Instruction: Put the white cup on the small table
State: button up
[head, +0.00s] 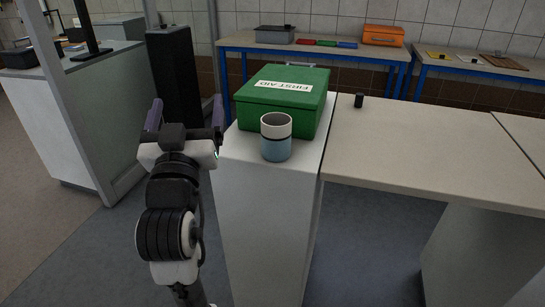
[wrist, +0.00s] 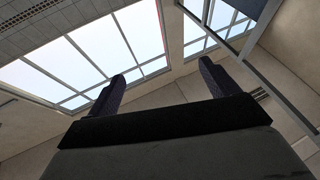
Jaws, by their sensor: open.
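A cup (head: 276,139), white at the top with a dark band and a light blue lower part, stands upright on a narrow white pedestal (head: 262,205). It is close in front of a green first aid box (head: 286,97). My gripper (head: 185,113) is left of the cup, apart from it, with its fingers pointing up. It is open and empty. The wrist view shows the two spread fingers (wrist: 167,82) against windows and ceiling; no cup shows there. I cannot tell for sure which surface is the small table.
A beige table (head: 420,140) adjoins the pedestal on the right, mostly clear, with a small black object (head: 359,100) near its back edge. Blue-framed benches (head: 345,50) with boxes and trays stand behind. A dark column (head: 177,95) and a grey counter (head: 85,115) are at left.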

aim_at(270, 135)
jog(key=w+d+f+m+g+h+p, duration=0.1)
jog(key=d+f+g+h, duration=0.1)
jog(key=d+f, duration=0.1)
jog(key=w+d+f+m+g+h, duration=0.1)
jog(key=w+d+f+m+h, duration=0.1)
jog(key=d+f, duration=0.2)
jog(key=w+d+f+m+g+h+p, duration=0.1)
jog(key=w+d+f+g+h, duration=0.1)
jog(key=d, duration=0.3)
jog(key=shift+w+d+f+g+p, duration=0.1)
jog(key=shift+f+g+p, duration=0.1)
jog(key=shift+f, duration=0.25)
jog(key=shift+w+d+f+g+p, duration=0.1)
jog(key=shift+f+p, duration=0.05)
jog(key=shift+f, duration=0.25)
jog(key=x, duration=0.5)
jog(key=shift+w+f, duration=0.2)
jog(key=shift+f, duration=0.1)
jog(key=p+x, duration=0.1)
jog(key=x, duration=0.3)
jog(key=shift+w+d+r+p, duration=0.1)
jog(key=shift+w+d+p, duration=0.1)
jog(key=shift+d+p, duration=0.2)
jog(key=shift+w+d, duration=0.1)
jog(key=shift+w, duration=0.35)
jog(key=c, duration=1.2)
jog(key=shift+c, duration=0.2)
